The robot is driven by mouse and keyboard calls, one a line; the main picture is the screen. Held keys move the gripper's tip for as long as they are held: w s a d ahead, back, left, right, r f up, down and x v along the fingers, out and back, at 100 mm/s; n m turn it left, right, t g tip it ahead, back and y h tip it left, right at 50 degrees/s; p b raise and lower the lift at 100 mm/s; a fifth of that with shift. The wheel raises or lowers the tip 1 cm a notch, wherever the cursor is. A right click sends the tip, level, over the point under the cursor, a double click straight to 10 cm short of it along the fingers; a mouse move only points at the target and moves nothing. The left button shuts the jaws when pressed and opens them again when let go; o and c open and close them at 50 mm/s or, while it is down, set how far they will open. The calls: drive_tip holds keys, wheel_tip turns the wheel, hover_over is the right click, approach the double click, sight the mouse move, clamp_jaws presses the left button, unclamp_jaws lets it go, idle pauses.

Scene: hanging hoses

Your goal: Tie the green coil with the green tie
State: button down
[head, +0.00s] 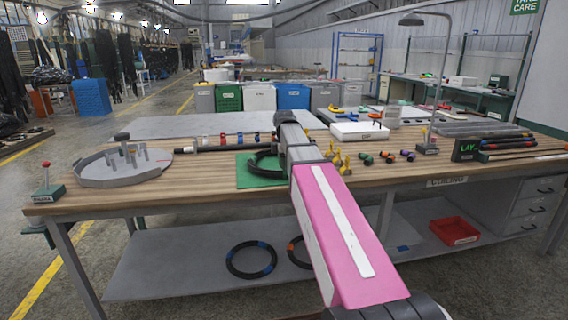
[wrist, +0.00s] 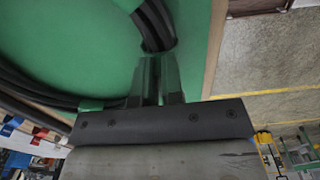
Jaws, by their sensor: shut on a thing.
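The green coil, a loop of black hose (head: 262,163), lies on a green mat (head: 258,181) on the workbench. In the wrist view the hose (wrist: 45,92) curves along the left and passes up beyond the fingertips, with green bands (wrist: 90,104) on it. My gripper (wrist: 158,65) is right over the coil's edge, its two narrow fingers close together. It appears shut on the green tie, which is hard to tell from the green mat and fingers. In the head view my forearm and wrist hide the fingertips and part of the coil.
A round grey tray with pegs (head: 125,163) stands at left. Small coloured fittings (head: 385,156) and a white box (head: 360,130) lie right of the mat. Coils with blue (head: 251,260) and orange bands (head: 299,251) and a red bin (head: 454,232) are on the shelf below.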

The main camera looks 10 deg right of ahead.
drive_tip(key=c, duration=1.2)
unclamp_jaws()
drive_tip(key=shift+o, duration=0.2)
